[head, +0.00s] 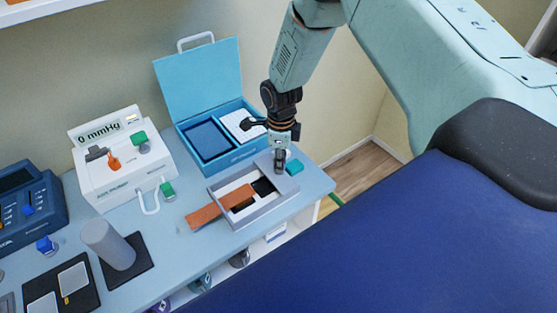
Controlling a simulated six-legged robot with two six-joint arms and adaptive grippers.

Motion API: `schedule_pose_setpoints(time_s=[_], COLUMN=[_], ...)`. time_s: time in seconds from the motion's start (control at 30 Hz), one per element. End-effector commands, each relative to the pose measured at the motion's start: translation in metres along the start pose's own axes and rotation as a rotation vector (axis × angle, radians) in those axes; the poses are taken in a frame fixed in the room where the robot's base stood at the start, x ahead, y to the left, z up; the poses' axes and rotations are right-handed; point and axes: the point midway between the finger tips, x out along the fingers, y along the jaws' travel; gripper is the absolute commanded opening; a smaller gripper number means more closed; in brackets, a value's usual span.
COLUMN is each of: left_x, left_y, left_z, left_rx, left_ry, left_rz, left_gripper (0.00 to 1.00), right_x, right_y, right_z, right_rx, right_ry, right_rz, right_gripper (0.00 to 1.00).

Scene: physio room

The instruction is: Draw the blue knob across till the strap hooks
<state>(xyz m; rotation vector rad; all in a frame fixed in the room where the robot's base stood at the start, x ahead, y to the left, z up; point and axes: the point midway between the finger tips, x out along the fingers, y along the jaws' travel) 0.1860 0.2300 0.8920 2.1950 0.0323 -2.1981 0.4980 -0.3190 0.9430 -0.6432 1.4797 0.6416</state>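A grey open-topped frame (241,222) sits near the right end of the table. A brown-orange strap (205,217) lies over its left wall and runs inside, with black pieces beside it. My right gripper (280,163) points down over the frame's far right corner; its fingers look close together, and what is between them is too small to tell. A teal block (294,167) is just right of the fingers. A small blue knob (46,244) stands far left on the table; I cannot tell whether it is the task's knob. My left gripper is out of view.
An open blue case (219,155) stands behind the frame, close to my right arm. A white pressure unit (125,164), a grey cylinder (107,244) on a dark pad and a dark blue device (30,210) are left. A blue padded couch (390,250) fills the front right.

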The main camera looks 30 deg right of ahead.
Motion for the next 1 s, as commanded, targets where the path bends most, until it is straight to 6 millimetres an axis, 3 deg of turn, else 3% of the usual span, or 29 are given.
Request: schedule_pose_setpoints(time_s=[0.27,0.6,0.77,1.0], left_x=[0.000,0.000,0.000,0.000], left_y=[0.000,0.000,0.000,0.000], left_z=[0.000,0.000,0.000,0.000], left_rx=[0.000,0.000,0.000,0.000], left_ry=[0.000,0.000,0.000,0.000], left_rz=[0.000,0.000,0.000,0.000], left_gripper=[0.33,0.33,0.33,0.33], right_x=[-0.001,-0.004,-0.027,-0.077], right_y=[-0.002,-0.002,-0.002,-0.002], right_z=[0.000,0.001,0.001,0.001], right_rx=[0.001,0.002,0.002,0.002], right_ry=[-0.003,-0.004,-0.006,-0.007], right_rz=[-0.004,-0.004,-0.005,-0.006], right_gripper=[0.44,0.44,0.44,0.44])
